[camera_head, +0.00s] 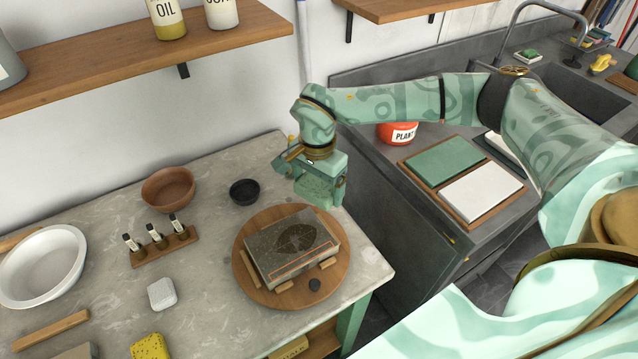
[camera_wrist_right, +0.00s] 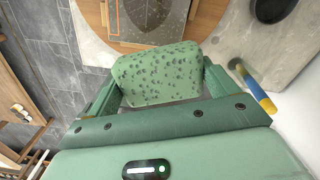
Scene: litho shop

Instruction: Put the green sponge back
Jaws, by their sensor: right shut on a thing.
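The green sponge (camera_wrist_right: 158,72), speckled with dark pores, sits between the two fingers of my right gripper (camera_wrist_right: 150,90) in the right wrist view. In the head view my right gripper (camera_head: 320,186) is shut on the sponge (camera_head: 316,190), above the back edge of the round wooden board (camera_head: 247,283) on the stone-topped table. The sponge appears clear of the grey stone slab with a leaf drawing (camera_head: 292,246) on that board. My left gripper is not in view.
A black bowl (camera_head: 244,192), brown bowl (camera_head: 168,188), bottle rack (camera_head: 165,246) and white basin (camera_head: 43,266) stand on the table. Right of it, a counter holds a red pot (camera_head: 397,132), a wooden tray (camera_head: 437,192), a sink (camera_head: 580,98) and a small dish (camera_head: 527,57) with something green.

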